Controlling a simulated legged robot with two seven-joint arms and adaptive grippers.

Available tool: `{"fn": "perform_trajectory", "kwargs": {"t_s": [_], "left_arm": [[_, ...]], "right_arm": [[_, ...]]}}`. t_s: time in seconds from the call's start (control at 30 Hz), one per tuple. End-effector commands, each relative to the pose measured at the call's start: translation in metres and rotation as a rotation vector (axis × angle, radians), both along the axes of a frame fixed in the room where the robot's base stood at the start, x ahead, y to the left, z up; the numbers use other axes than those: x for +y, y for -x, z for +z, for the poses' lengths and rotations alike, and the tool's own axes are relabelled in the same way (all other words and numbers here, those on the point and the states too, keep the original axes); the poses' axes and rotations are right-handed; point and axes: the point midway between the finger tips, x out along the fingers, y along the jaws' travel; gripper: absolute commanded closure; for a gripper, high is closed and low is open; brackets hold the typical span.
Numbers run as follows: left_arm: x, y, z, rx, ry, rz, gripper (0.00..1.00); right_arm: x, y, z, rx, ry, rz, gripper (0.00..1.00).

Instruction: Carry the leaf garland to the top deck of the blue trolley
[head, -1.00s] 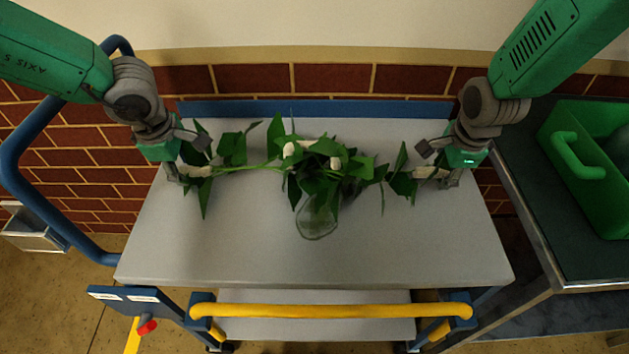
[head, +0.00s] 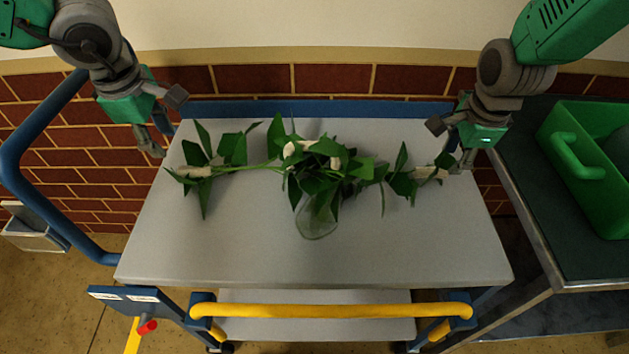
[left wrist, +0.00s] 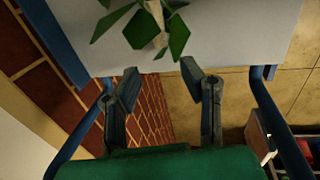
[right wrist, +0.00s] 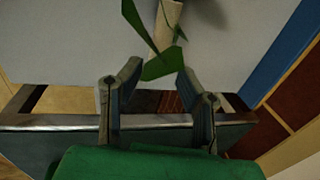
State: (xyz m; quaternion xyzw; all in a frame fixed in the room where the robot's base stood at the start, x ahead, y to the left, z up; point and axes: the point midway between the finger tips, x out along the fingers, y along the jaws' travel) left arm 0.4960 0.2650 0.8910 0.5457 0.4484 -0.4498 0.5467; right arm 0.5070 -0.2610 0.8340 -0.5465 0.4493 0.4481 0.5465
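The leaf garland (head: 260,165) lies across the grey top deck (head: 230,250) of the blue trolley, green leaves with pale wrapped ends. Its left end also shows in the left wrist view (left wrist: 155,25), and its right end in the right wrist view (right wrist: 165,25). My left gripper (head: 163,139) is open and empty, up and to the left of the garland's left end. My right gripper (head: 455,152) is open, just off the garland's right wrapped end, its fingers clear of it in the right wrist view.
A clear glass vessel (head: 316,222) lies or stands at mid-deck, partly under leaves. A yellow handle bar (head: 330,311) runs along the front. A blue rail (head: 28,150) rises at left. A green crate (head: 565,190) sits on a dark bench at right. The deck's front is clear.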

Motion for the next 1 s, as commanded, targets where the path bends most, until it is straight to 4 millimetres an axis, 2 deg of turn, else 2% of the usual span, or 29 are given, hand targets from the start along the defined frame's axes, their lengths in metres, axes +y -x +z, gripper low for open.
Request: {"fn": "perform_trajectory", "kwargs": {"t_s": [0.1, 0.3, 0.47, 0.9, 1.0], "left_arm": [[0.0, 0.0, 0.0, 0.0, 0.0, 0.0, 0.64], [0.0, -0.001, -0.001, 0.0, 0.0, 0.0, 0.64], [0.0, -0.001, -0.001, 0.0, 0.0, 0.0, 0.64], [0.0, -0.001, 0.0, 0.0, 0.0, 0.0, 0.64], [0.0, -0.001, 0.006, 0.0, 0.0, 0.0, 0.64]], "right_arm": [[0.0, 0.004, 0.025, -0.003, 0.001, 0.0, 0.68], [0.001, 0.009, 0.05, -0.001, 0.001, 0.001, 0.68], [0.001, 0.011, 0.056, 0.003, 0.001, 0.001, 0.68], [0.001, 0.011, 0.056, 0.002, 0.001, 0.001, 0.68], [0.001, 0.011, 0.062, 0.002, 0.001, 0.001, 0.68]]}}
